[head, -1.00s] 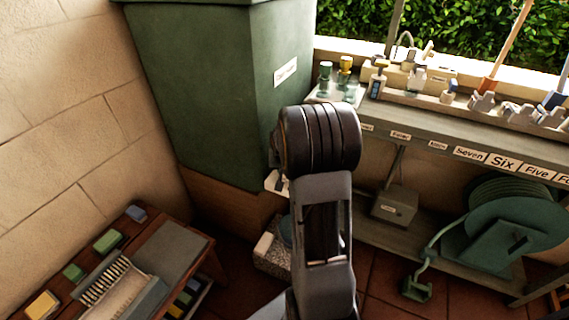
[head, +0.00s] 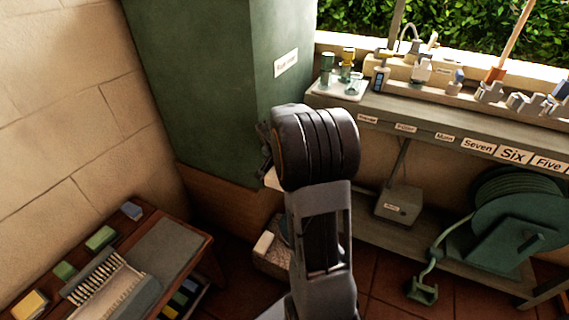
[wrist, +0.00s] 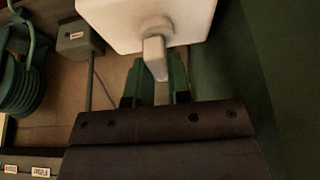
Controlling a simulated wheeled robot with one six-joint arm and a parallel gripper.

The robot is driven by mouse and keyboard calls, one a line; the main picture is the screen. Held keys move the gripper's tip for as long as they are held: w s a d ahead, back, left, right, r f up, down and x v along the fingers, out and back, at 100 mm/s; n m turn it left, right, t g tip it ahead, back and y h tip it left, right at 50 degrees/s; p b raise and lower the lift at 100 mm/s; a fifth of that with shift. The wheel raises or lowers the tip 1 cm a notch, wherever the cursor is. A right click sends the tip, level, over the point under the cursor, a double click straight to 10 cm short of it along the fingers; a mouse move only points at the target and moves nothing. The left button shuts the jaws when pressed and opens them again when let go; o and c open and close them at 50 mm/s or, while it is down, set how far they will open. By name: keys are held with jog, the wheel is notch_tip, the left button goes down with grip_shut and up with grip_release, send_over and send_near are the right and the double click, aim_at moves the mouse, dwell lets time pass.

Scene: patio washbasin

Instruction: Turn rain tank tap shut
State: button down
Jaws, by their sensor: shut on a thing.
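The rain tank (head: 215,90) is a tall green box in the left middle of the head view, with a white label on its front. In the wrist view its green wall (wrist: 250,80) fills the right side. The tap shows there as a white block (wrist: 140,18) with a small pale handle (wrist: 153,48) sticking out of it. My gripper (wrist: 156,72) has its two green fingers on either side of the handle's end and is shut on it. In the head view my own wrist hides the fingers and most of the tap.
A shelf (head: 420,125) with labels and small bottles runs along the right, with a green hose reel (head: 515,215) below it. A wooden bench (head: 190,240) with a brush and sponges is at lower left.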

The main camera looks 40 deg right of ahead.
jog(key=shift+a, duration=0.1)
jog(key=c, duration=1.3)
grip_release()
jog(key=shift+o, duration=1.2)
jog(key=p+v, duration=0.4)
jog(key=v, duration=0.9)
jog(key=shift+r+p, duration=0.3)
jog(key=shift+r, duration=0.1)
jog(key=shift+a, duration=0.1)
